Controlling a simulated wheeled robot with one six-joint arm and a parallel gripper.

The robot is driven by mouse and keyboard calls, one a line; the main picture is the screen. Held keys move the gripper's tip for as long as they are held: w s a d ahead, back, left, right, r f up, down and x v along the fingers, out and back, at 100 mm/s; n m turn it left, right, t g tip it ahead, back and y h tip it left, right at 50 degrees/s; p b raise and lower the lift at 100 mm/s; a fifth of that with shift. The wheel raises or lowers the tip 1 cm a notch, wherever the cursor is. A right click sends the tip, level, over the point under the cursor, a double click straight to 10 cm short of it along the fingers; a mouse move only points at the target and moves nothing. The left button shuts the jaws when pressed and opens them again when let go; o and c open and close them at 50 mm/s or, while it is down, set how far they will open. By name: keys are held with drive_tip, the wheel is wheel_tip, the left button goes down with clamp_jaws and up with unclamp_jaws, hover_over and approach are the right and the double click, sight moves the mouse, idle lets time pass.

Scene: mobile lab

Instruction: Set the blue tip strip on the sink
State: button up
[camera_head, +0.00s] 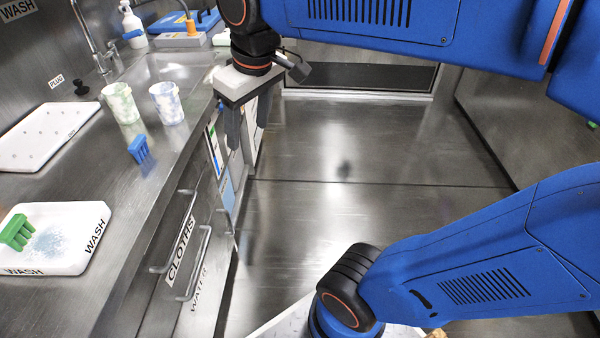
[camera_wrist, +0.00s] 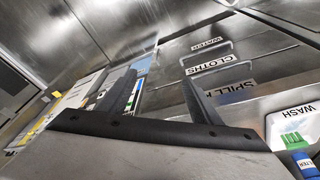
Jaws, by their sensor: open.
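The blue tip strip (camera_head: 138,149) stands on the steel counter in the head view, in front of two speckled cups. The sink (camera_head: 172,66) is a recessed steel basin farther back on the counter, behind the cups. My gripper (camera_head: 248,136) is open and empty, fingers pointing down, out past the counter's edge and to the right of the strip. In the wrist view its two dark fingers (camera_wrist: 161,78) are spread with nothing between them. I cannot make out the blue strip for certain in the wrist view.
Two cups (camera_head: 121,103) (camera_head: 167,103) stand between strip and sink. A white board (camera_head: 45,135) lies at left. A WASH tray (camera_head: 65,255) holds a green strip (camera_head: 16,232). A tap (camera_head: 92,35) rises beside the sink. Drawers (camera_head: 180,250) front the counter; the floor (camera_head: 340,150) is open.

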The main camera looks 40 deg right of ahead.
drive_tip(key=s+d+f+m+t, duration=0.1)
drive_tip(key=s+d+f+m, duration=0.2)
drive_tip(key=s+d+f, duration=0.3)
drive_tip(key=s+f, duration=0.3)
drive_tip(key=f, duration=0.1)
drive_tip(key=shift+d+m+t+h, duration=0.25)
drive_tip(key=shift+m+t+h, duration=0.05)
drive_tip(key=shift+m+t, duration=0.1)
